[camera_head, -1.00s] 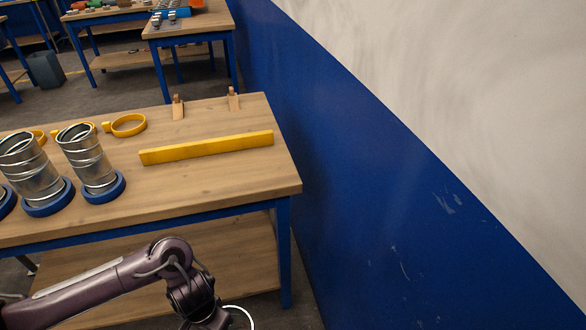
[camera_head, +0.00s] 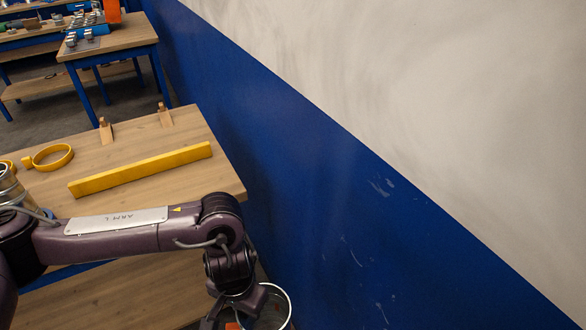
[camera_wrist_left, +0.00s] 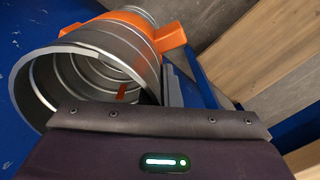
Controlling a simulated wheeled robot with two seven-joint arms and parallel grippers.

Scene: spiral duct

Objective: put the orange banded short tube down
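The orange banded short tube is a ribbed grey metal tube (camera_wrist_left: 85,75) with an orange band and tab (camera_wrist_left: 172,36). It fills the upper left of the left wrist view, its open end facing the camera. In the head view its round rim (camera_head: 276,292) shows at the bottom edge, beside my left gripper (camera_head: 234,318). The tube is in the air off the bench's near right corner, close to the blue wall. My left gripper appears shut on it; the fingertips are hidden. My right gripper is not in view.
The wooden bench (camera_head: 190,184) carries a yellow bar (camera_head: 140,170), a yellow ring clamp (camera_head: 52,157) and two wooden pegs (camera_head: 106,130) at the back. A metal tube (camera_head: 8,186) stands at the left edge. A blue and white wall (camera_head: 320,200) is close on the right.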

